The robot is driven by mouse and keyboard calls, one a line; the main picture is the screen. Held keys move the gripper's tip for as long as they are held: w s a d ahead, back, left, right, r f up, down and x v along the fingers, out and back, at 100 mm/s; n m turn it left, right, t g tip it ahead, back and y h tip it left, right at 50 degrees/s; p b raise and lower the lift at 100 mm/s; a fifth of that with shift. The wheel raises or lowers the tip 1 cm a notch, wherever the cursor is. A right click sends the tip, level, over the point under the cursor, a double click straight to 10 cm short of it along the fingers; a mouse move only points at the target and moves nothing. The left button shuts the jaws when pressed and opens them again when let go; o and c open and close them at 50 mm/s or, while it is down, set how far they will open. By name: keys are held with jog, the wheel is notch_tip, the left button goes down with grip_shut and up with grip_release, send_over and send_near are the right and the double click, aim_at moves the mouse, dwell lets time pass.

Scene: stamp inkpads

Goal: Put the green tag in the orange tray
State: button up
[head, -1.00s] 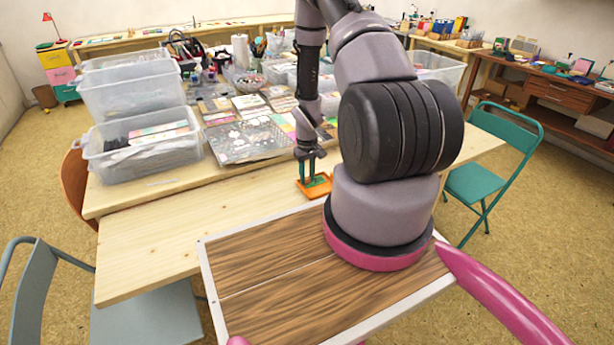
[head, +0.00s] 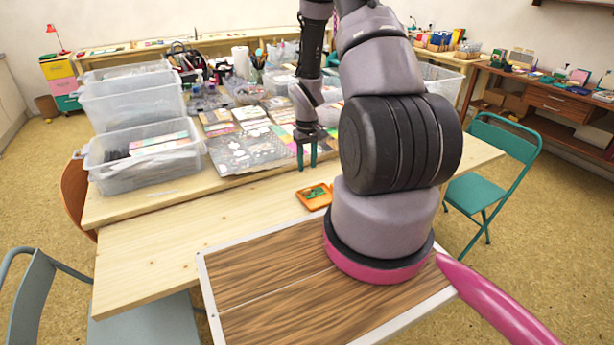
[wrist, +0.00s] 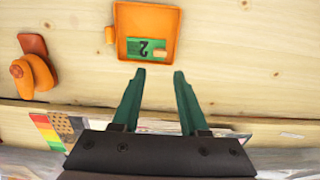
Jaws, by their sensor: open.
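The orange tray (head: 306,202) lies on the wooden table near its front edge. It also shows at the top of the wrist view (wrist: 147,14). The green tag (head: 319,192) lies flat inside the tray; in the wrist view the tag (wrist: 133,47) shows a dark "2" and sits by the tray wall nearest my gripper. My gripper (head: 307,168) is open and empty, above the table behind the tray. In the wrist view its two green fingers (wrist: 159,74) are apart, with the tag in front of their tips and not between them.
An orange object (wrist: 38,72) with a rounded knob lies left of the tray in the wrist view. Clear plastic bins (head: 150,158) stand at the table's left. Cards and sheets (head: 245,147) cover the area behind. The table's front left is bare (head: 190,235).

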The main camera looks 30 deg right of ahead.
jog(key=s+a+r+m+t, duration=0.1)
jog(key=a+r+t, duration=0.1)
jog(key=r, duration=1.2)
jog(key=s+a+r+m+t, duration=0.1)
jog(key=a+r, duration=0.2)
jog(key=r, duration=1)
jog(key=s+a+r+m+t+y, duration=0.1)
jog(key=s+a+r, duration=0.3)
jog(key=s+r, duration=0.5)
jog(key=s+a+r+m+t+y, duration=0.1)
jog(key=s+a+r+t, duration=0.2)
jog(key=s+r, duration=0.7)
jog(key=shift+a+m, duration=0.3)
jog(key=shift+a, duration=0.4)
jog(key=shift+d, duration=0.1)
